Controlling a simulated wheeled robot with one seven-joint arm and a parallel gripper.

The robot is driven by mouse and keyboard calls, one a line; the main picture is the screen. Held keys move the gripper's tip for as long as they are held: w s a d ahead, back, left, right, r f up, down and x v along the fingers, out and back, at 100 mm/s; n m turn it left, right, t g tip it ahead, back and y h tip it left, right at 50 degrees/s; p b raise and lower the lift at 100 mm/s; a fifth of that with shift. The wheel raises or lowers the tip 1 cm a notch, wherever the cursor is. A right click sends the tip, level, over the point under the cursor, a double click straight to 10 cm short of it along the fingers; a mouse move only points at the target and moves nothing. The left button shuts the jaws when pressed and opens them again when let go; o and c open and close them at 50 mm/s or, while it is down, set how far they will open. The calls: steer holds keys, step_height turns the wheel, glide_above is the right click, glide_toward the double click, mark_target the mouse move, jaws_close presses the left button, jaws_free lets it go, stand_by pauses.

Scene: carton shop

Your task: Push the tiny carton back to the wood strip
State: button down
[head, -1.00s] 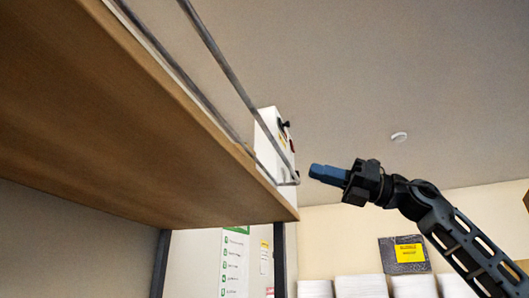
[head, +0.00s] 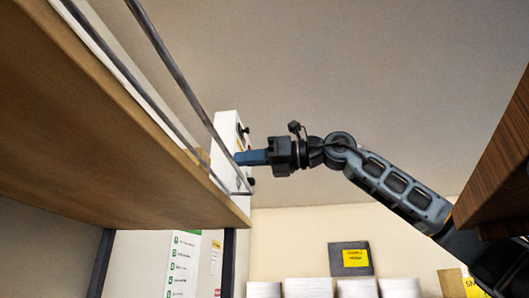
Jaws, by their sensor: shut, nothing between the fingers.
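My gripper (head: 240,158) is shut and empty, its blue fingers pointing left. In the picture its tips overlap the metal rail along the shelf's front edge; I cannot tell whether they touch it. A small tan patch (head: 203,157) shows behind the rail just left of the fingertips. It may be part of the tiny carton, but too little shows to be sure. The wood strip cannot be made out. The top of the shelf is hidden, as I see the shelf (head: 90,135) from below.
The metal rail (head: 178,72) runs along the shelf edge. A white box with knobs (head: 227,130) stands behind the shelf's far end. A dark wooden board (head: 505,160) is close to my arm on the right. White stacks (head: 310,288) stand low at the back.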

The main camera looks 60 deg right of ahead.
mark_target(206, 162)
steer(key=p+x, duration=0.2)
steer(key=x, duration=0.3)
steer(key=shift+w+a+r, duration=0.15)
steer(key=shift+w, duration=0.05)
steer(key=shift+w+a, duration=0.2)
steer(key=shift+w, duration=0.35)
steer(key=shift+f, duration=0.2)
